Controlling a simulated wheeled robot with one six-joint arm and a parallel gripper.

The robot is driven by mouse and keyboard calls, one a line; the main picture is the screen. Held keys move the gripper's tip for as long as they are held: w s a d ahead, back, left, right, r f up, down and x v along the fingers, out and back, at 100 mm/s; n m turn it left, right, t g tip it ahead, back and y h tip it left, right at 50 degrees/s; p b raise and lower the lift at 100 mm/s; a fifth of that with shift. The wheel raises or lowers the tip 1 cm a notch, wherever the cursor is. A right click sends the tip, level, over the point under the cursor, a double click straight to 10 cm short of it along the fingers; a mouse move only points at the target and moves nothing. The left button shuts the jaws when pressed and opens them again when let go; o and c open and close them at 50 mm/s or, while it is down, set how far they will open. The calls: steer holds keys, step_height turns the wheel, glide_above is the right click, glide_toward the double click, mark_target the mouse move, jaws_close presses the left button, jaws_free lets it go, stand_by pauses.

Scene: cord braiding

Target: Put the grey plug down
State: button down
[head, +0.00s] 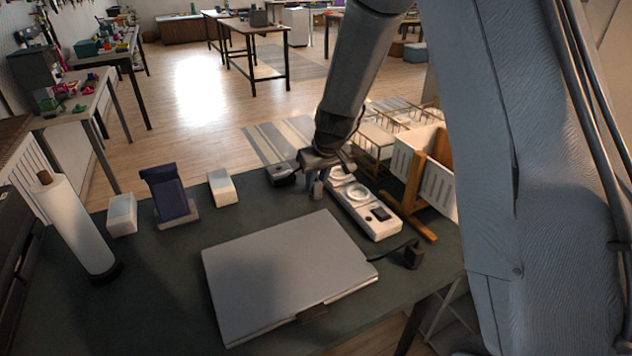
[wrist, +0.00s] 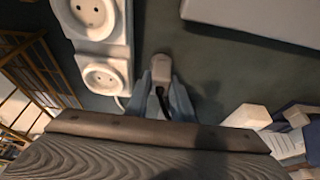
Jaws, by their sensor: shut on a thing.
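My gripper (head: 316,184) is shut on the grey plug (head: 319,189), just left of the power strip. In the wrist view the plug (wrist: 161,68) sits between the blue-grey fingertips (wrist: 164,88), over the dark green tabletop (head: 275,212). I cannot tell whether the plug touches the table. The white power strip (head: 367,210) lies to the right in the head view and has round sockets and a dark switch. Two sockets on the strip (wrist: 103,50) show empty in the wrist view. Part of the plug is hidden by my fingers.
A closed grey laptop (head: 285,268) fills the front middle; a black plug (head: 412,255) lies at its right. A phone on a stand (head: 172,195), white blocks (head: 222,188) and a paper roll (head: 78,225) stand left. A wooden rack (head: 414,190) stands right. A dark object (head: 281,176) lies behind.

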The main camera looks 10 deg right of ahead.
steer(key=shift+f, duration=0.2)
steer(key=c, duration=1.5)
jaws_free()
steer(key=shift+c, duration=0.2)
steer(key=shift+r, duration=0.2)
steer(key=shift+r, duration=0.4)
steer(key=b+v, duration=0.1)
steer(key=v, duration=1)
steer(key=s+d+f+m+g, duration=0.1)
steer(key=s+d, duration=0.1)
steer(key=s, duration=0.7)
steer(key=s+d+f+m+g+h, duration=0.1)
steer(key=s+d+f, duration=0.1)
steer(key=s, duration=0.7)
steer(key=s+d+f+m+g, duration=0.1)
steer(key=s+d+f+g, duration=0.1)
steer(key=s, duration=0.7)
steer(key=shift+d+m, duration=0.3)
steer(key=shift+r, duration=0.1)
